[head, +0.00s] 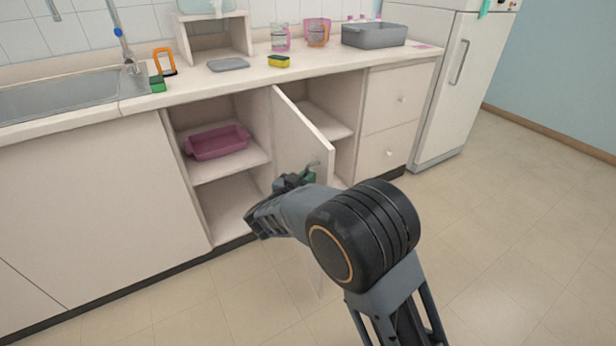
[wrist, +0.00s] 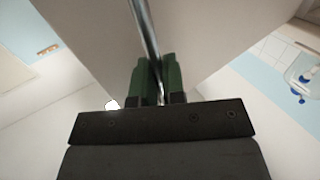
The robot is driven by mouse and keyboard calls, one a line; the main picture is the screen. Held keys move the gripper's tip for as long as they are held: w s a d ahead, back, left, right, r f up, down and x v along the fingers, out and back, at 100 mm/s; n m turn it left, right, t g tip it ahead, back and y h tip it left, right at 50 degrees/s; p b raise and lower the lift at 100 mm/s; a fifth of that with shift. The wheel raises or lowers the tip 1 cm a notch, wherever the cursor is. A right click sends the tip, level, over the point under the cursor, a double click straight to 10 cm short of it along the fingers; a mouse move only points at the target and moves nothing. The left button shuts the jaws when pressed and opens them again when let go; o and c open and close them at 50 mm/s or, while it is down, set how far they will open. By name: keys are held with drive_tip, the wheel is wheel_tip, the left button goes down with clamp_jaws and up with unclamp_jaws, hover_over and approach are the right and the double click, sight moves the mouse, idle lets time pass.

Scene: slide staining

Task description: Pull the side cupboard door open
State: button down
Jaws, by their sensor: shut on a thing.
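The side cupboard door (head: 298,128) stands swung out from the counter front, with the cupboard's inside showing on both sides of it. In the wrist view the door's pale face (wrist: 205,40) fills the upper middle. A thin metal bar handle (wrist: 146,35) runs down it between my green fingers. My gripper (wrist: 157,75) is shut on the handle. In the head view my gripper (head: 311,172) is at the door's lower free edge, mostly hidden behind my arm, and the handle is not clear there.
A pink tray (head: 218,142) sits on the shelf inside the open cupboard. Drawers (head: 398,98) and a white fridge (head: 455,75) stand to the right. The counter holds a grey basin (head: 374,35) and a sponge (head: 279,62). The floor (head: 510,220) at the right is clear.

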drive_tip(key=shift+a+r, duration=0.1)
drive_tip(key=shift+r, duration=0.1)
drive_tip(key=c, duration=1.3)
unclamp_jaws()
drive_tip(key=shift+f, duration=0.15)
drive_tip(key=shift+o, duration=0.2)
drive_tip(key=p+v, duration=0.3)
drive_tip(key=v, duration=1)
drive_tip(key=shift+s+a, duration=0.2)
drive_tip(key=shift+s, duration=0.1)
